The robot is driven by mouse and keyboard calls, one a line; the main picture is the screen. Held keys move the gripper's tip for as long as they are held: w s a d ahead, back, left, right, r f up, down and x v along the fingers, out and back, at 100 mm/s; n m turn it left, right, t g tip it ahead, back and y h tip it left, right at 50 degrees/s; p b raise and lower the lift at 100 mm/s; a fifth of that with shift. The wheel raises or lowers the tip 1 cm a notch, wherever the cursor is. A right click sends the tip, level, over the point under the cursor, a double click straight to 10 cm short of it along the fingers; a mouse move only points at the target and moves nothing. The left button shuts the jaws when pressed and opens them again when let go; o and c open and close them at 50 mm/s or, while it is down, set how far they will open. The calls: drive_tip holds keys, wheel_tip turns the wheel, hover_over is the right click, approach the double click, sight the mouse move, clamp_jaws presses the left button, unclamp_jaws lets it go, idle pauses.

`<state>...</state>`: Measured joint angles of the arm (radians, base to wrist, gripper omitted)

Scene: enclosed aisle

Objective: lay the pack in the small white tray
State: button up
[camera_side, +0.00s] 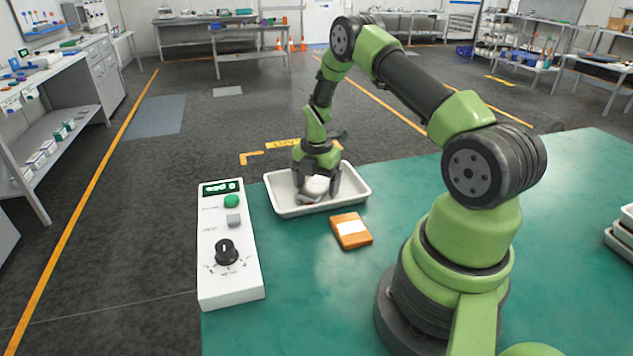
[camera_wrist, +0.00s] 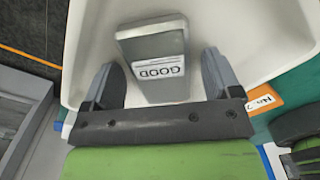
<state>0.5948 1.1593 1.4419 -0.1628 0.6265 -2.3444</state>
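The white tray (camera_side: 358,191) stands on the green table's far left part. A grey pack (camera_side: 316,185) with a white label lies inside it. In the wrist view the pack (camera_wrist: 150,45) shows the word "GOOD" upside down, with the tray's pale floor (camera_wrist: 225,25) around it. My gripper (camera_side: 316,192) is low over the tray, pointing down. Its fingers (camera_wrist: 163,62) stand on both sides of the pack, with a clear gap on the right side. The left finger is close to the pack; I cannot tell whether it touches.
An orange pack (camera_side: 351,230) with a white label lies on the table (camera_side: 300,270), just in front of the tray. A white control box (camera_side: 228,275) with a knob and green button stands left. More white trays (camera_side: 622,236) sit at the right edge.

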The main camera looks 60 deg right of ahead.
sight(316, 185)
drive_tip(key=a+r+m+t, duration=0.1)
drive_tip(key=a+r+m, duration=0.15)
drive_tip(key=r, duration=0.75)
drive_tip(key=a+r+m+t, duration=0.15)
drive_tip(key=a+r, duration=0.25)
drive_tip(key=r, duration=0.7)
drive_tip(key=s+a+r+m+t+y, duration=0.1)
drive_tip(key=s+a+r+m+t, duration=0.1)
drive_tip(key=s+a+r+m, duration=0.3)
drive_tip(key=s+a+r+m+t+y, duration=0.1)
drive_tip(key=s+a+r+m, duration=0.3)
drive_tip(key=s+a+m, duration=0.7)
drive_tip(key=shift+s+a+r+m+t, duration=0.2)
drive_tip(key=shift+a+r+m+t, duration=0.25)
drive_tip(key=shift+m+t, duration=0.55)
drive_tip(key=shift+f, duration=0.1)
